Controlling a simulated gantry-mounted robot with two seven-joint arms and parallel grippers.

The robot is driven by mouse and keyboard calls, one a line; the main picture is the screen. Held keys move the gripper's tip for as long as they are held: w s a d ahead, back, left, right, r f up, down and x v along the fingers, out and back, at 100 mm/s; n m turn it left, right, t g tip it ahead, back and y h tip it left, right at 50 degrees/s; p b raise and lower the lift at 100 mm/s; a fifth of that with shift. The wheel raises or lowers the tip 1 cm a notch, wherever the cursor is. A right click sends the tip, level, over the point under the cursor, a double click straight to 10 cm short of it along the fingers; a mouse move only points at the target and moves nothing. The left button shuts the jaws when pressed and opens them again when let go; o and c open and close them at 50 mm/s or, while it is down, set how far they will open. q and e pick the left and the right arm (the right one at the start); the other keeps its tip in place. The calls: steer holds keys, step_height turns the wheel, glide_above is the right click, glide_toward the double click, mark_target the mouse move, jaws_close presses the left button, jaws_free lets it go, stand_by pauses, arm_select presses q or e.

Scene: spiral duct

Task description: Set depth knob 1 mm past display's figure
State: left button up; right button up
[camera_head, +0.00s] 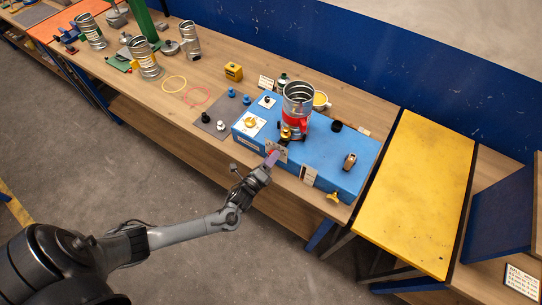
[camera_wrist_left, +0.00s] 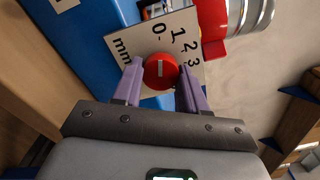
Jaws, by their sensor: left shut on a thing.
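The red depth knob (camera_wrist_left: 160,71) sits on a pale scale plate (camera_wrist_left: 122,45) marked mm, 0, 1, 2 and 3. A short white mark on the knob points roughly toward the 0. My left gripper's purple fingers (camera_wrist_left: 157,88) are shut on the knob, one on each side, in the left wrist view. In the head view my left gripper (camera_head: 271,158) is at the front face of the blue machine (camera_head: 325,160), hiding the knob. The display's figure cannot be read. My right gripper is not in view.
A ribbed metal duct (camera_head: 297,95) with a red clamp (camera_head: 303,122) stands on the machine. More duct pieces (camera_head: 145,60) stand at the bench's far left. A yellow-topped table (camera_head: 420,190) is at the right. A yellow box (camera_head: 233,71) sits behind the machine. Grey floor in front is clear.

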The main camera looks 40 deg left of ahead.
arm_select(q)
steer(key=shift+a+f+m+p, duration=0.1)
steer(key=shift+m+p, duration=1.65)
steer(key=shift+m, duration=2.6)
steer(key=shift+a+m+p, duration=0.1)
steer(key=shift+m+p, duration=1.65)
steer(key=shift+m, duration=2.6)
steer(key=o, duration=1.1)
steer(key=shift+c, duration=0.2)
steer(key=shift+s, duration=0.15)
steer(key=s+d, duration=0.1)
steer(key=s, duration=0.9)
steer(key=shift+s+d+p, duration=0.25)
steer(key=shift+d+p, duration=0.05)
steer(key=shift+p, duration=0.15)
